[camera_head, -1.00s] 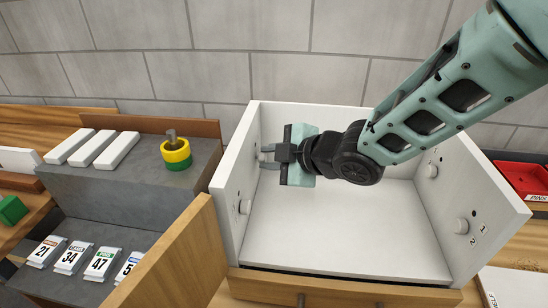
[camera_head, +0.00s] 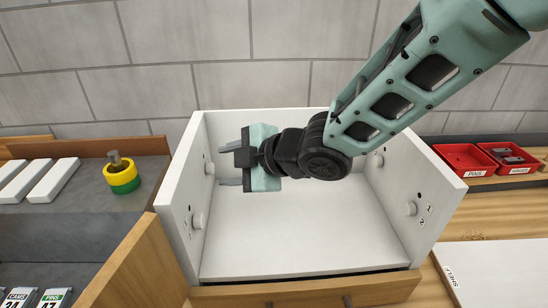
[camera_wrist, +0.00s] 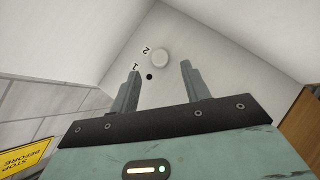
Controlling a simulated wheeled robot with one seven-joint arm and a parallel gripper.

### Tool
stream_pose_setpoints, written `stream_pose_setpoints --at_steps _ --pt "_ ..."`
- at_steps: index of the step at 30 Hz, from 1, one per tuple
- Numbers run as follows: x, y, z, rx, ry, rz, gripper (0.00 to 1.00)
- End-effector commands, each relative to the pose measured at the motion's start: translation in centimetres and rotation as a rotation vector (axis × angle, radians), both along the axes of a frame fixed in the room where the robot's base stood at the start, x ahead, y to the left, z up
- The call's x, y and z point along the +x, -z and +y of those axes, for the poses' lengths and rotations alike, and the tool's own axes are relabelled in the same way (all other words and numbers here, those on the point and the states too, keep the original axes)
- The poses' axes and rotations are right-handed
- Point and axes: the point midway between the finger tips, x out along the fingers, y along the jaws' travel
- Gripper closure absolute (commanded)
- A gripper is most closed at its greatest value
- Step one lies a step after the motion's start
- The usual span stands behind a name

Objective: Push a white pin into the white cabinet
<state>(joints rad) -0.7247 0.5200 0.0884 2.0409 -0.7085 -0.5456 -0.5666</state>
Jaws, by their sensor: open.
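The white cabinet (camera_head: 300,256) is an open-topped box in the middle of the head view. White pins stick out inside it: a rear left pin (camera_head: 209,168) and a front left pin (camera_head: 198,220) on the left wall, a rear right pin (camera_head: 379,160) and a front right pin (camera_head: 410,208) on the right wall. My gripper (camera_head: 222,166) is open and empty inside the cabinet, its fingers toward the left wall. In the wrist view, a round white pin (camera_wrist: 160,58) shows beyond and between the fingertips (camera_wrist: 160,73), beside a dark hole and labels 1 and 2.
Red bins (camera_head: 466,160) stand on the right, above a white board (camera_head: 500,270). On the left, a grey shelf (camera_head: 90,205) carries white blocks (camera_head: 50,180) and a yellow-green ring stack (camera_head: 122,176). A yellow sign (camera_wrist: 25,158) shows in the wrist view.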

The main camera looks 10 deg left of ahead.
Motion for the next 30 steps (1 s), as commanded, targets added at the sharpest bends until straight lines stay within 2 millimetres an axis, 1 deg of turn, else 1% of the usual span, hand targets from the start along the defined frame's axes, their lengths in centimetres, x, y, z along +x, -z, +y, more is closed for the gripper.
stream_pose_setpoints --at_steps 1,9,16,22,30 --pt "-0.2 -0.5 -1.1 0.002 0.003 -0.002 0.53" --pt "-2.0 -3.6 -6.1 0.001 0.004 -0.004 0.53" --pt "-3.4 -5.7 -9.6 0.0 0.002 -0.002 0.53" --pt "-3.9 -6.5 -11.0 0.0 0.001 -0.001 0.53" --pt "-4.1 -6.5 -11.2 0.0 0.0 0.0 0.53"
